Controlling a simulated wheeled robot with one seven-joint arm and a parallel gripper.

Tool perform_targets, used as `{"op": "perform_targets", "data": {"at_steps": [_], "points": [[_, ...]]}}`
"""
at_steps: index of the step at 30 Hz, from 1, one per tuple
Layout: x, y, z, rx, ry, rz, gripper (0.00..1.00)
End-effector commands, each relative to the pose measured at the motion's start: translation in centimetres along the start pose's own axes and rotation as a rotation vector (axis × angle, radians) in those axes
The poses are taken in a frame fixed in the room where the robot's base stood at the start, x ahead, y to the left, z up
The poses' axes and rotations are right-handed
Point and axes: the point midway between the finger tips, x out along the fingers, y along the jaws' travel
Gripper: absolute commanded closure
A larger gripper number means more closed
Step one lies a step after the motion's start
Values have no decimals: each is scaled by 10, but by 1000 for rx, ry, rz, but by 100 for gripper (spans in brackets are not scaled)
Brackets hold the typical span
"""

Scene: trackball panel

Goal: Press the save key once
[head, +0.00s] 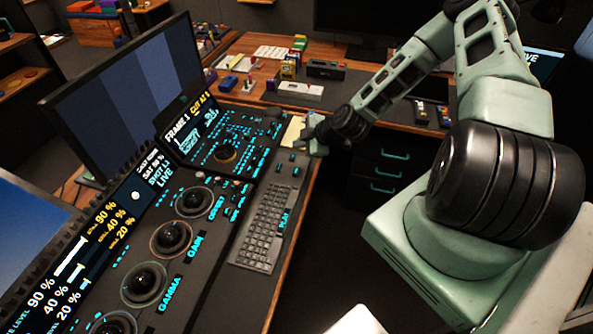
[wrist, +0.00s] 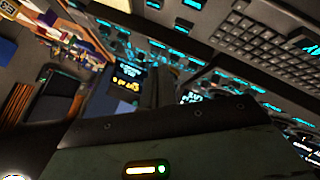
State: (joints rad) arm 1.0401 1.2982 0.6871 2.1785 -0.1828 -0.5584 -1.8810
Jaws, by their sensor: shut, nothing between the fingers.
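The control panel (head: 187,232) runs diagonally through the head view, with trackballs and rows of small cyan-lit keys. No key label reading "save" is legible in either view, so I cannot tell which key it is. My gripper (head: 308,135) is shut and empty, at the far right end of the panel beside a few dark keys (head: 300,143). Whether it touches any key cannot be told. In the wrist view my dark fingers (wrist: 167,84) point toward the panel, with a lit display (wrist: 128,77) beside them.
A keyboard (head: 262,228) lies along the panel's near edge. A large monitor (head: 130,90) stands behind the panel. A wooden desk at the back holds small blocks, a white box (head: 300,90) and a dark box (head: 325,69). Dark drawers (head: 388,170) stand right of the gripper.

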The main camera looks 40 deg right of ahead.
Motion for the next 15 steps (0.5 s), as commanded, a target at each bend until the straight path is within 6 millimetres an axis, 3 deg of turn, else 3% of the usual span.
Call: {"op": "perform_targets", "data": {"at_steps": [15], "points": [[38, -29, 28, 4, 0, -1, 100]]}}
